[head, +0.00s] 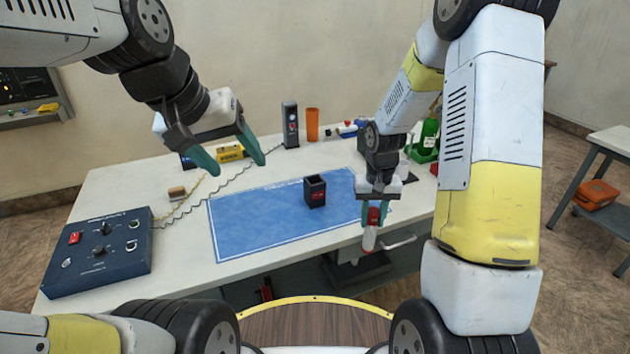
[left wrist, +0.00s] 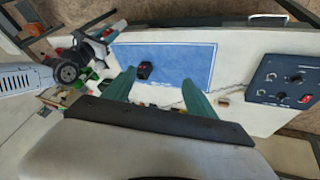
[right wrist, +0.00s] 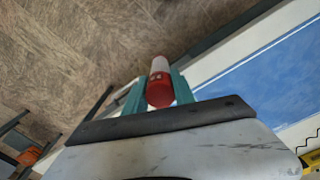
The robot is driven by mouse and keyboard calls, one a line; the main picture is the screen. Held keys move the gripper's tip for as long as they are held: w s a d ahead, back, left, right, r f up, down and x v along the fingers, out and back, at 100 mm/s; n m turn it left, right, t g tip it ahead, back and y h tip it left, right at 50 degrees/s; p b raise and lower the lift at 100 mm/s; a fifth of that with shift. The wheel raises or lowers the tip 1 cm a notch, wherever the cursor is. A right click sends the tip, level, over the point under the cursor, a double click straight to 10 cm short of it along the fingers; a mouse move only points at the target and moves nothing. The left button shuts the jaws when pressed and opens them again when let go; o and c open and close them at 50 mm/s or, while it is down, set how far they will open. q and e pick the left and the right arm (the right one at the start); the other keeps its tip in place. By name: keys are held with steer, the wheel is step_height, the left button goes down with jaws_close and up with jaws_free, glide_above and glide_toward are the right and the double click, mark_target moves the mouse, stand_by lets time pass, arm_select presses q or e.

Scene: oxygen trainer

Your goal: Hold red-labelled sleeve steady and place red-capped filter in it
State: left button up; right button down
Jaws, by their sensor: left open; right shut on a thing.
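The red-labelled sleeve (head: 315,192) is a small black open-topped box standing upright on the blue mat (head: 240,232). It also shows in the left wrist view (left wrist: 144,70). My left gripper (head: 234,164) is open and empty, above the table to the left of the sleeve. My right gripper (head: 374,218) is shut on the red-capped filter (head: 369,238), a white cylinder with a red cap. The filter hangs near the table's front edge, right of the sleeve and apart from it. In the right wrist view the filter (right wrist: 159,84) sits between the teal fingers.
A blue control box (head: 98,252) stands at the table's left. A dark upright device (head: 290,124), an orange cup (head: 312,124) and a yellow block (head: 230,152) stand at the back. A green bottle (head: 428,135) is at the back right. The mat around the sleeve is clear.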

mark_target(305, 193)
arm_select(q)
steer(key=w+d+f+n+g+h, duration=0.2)
steer(key=w+f+n+g, duration=0.15)
steer(key=w, duration=0.75)
steer(key=w+d+f+n+g+h, duration=0.25)
steer(key=w+f+n, duration=0.25)
steer(key=w, duration=0.6)
steer(key=w+f+n+h, duration=0.2)
steer(key=w+f+n, duration=0.1)
steer(key=f, duration=0.4)
steer(key=w+a+f+n+h, duration=0.1)
steer(key=w+f+n+h, duration=0.2)
steer(key=w+f, duration=0.2)
steer(key=w+f+n+h, duration=0.2)
steer(key=w+f+n, duration=0.1)
steer(key=f, duration=0.7)
steer(key=shift+w+a+f+t+h, duration=0.15)
steer(key=shift+w+t, duration=0.05)
steer(key=shift+w, duration=0.15)
steer(key=shift+w+a+f+t+h, duration=0.1)
steer(key=shift+w+a+t, duration=0.1)
steer(key=shift+w, duration=0.15)
steer(key=shift+x, duration=5.05)
steer(key=c, duration=0.8)
